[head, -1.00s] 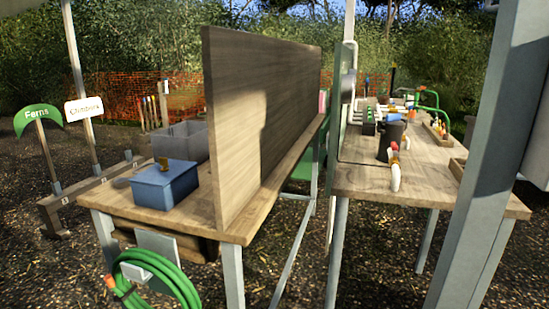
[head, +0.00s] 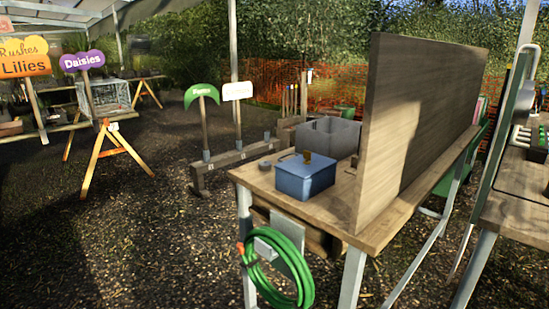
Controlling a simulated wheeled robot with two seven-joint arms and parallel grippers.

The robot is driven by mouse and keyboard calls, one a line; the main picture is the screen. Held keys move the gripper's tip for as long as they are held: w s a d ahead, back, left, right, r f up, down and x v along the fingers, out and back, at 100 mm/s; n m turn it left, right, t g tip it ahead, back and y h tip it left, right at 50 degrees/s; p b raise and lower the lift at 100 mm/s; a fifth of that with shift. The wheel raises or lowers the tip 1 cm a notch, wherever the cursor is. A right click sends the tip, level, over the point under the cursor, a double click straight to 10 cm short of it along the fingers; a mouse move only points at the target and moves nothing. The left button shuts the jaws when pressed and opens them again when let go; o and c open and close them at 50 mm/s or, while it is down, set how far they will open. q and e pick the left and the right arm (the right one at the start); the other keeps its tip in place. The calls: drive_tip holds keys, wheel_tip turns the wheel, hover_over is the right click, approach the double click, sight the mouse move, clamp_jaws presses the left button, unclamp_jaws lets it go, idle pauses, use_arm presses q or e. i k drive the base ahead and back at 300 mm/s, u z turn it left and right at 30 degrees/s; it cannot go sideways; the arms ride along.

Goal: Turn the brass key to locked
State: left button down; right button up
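A blue box (head: 305,178) with a lid stands near the front left corner of the wooden table (head: 320,208). A small brass-coloured piece (head: 307,156) stands up on top of the box; it may be the brass key, but it is too small to tell its shape or which way it is turned. Neither of my grippers is in view.
A grey crate (head: 328,138) is behind the box, and a tall wooden panel (head: 415,125) stands to its right. A green hose (head: 290,290) hangs at the table's front end. Gravel ground (head: 150,225) is open to the left, before an orange trestle (head: 108,150).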

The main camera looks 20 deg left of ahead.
sight(307, 156)
drive_tip(key=u, duration=2.45)
drive_tip(key=i, duration=2.15)
drive_tip(key=z, duration=3.2)
drive_tip(key=k, duration=0.45)
drive_tip(key=u, duration=0.8)
drive_tip(key=i, duration=0.85)
drive_tip(key=z, duration=0.55)
